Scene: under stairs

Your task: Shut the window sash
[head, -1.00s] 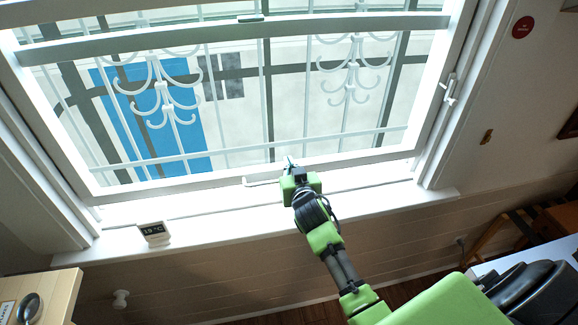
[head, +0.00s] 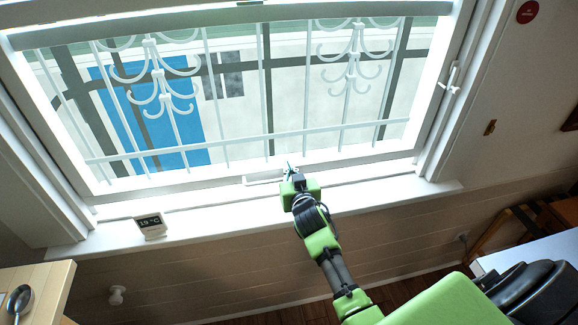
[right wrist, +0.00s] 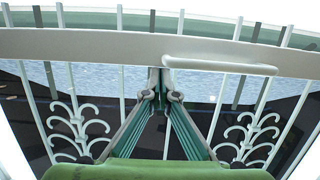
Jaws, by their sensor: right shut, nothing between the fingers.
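The window sash (head: 352,156) is a wide white frame across the head view. A thin white bar handle (head: 265,180) runs along its bottom rail; the handle also shows in the right wrist view (right wrist: 222,68). My right gripper (head: 290,168) is at the bottom rail, at the handle's right end in the head view. In the right wrist view its fingertips (right wrist: 165,85) are together, empty, close to the rail (right wrist: 90,44) and one handle end. I cannot tell whether they touch. Any gap under the rail is hard to judge. My left gripper is not in view.
A white sill (head: 215,217) runs below the window, with a small thermometer display (head: 151,226) on its left. A latch (head: 452,80) is on the right frame. A wooden surface with a spoon (head: 20,298) is at lower left. A white ornamental grille (head: 352,70) stands outside.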

